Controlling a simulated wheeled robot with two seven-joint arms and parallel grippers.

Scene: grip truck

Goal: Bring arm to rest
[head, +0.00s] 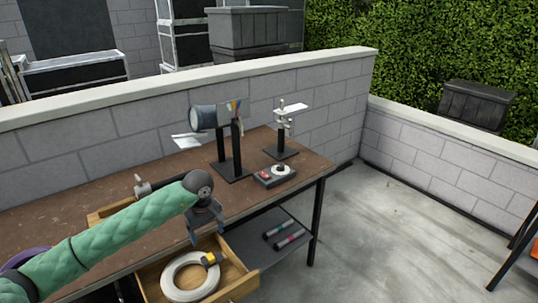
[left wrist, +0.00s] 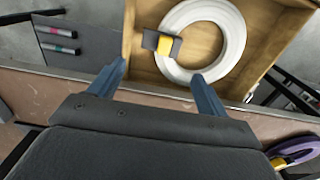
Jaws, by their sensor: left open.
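My left gripper (head: 207,222) hangs at the end of the green-sleeved arm, above the front edge of the brown table (head: 115,230). In the left wrist view its two blue-grey fingers (left wrist: 157,92) are spread apart with nothing between them. Below and ahead of them is an open wooden drawer (head: 240,289). A white ring-shaped roll (head: 168,281) with a black-and-yellow piece (head: 211,259) on it lies in the drawer. The roll also shows in the left wrist view (left wrist: 236,36), apart from the fingers. My right gripper is not in view.
A lamp-like device (head: 203,118) on a black stand, a second stand (head: 281,140) and a small control box (head: 275,176) stand at the table's back right. Markers (head: 289,241) lie on the grey lower shelf. A block wall (head: 150,128) runs behind.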

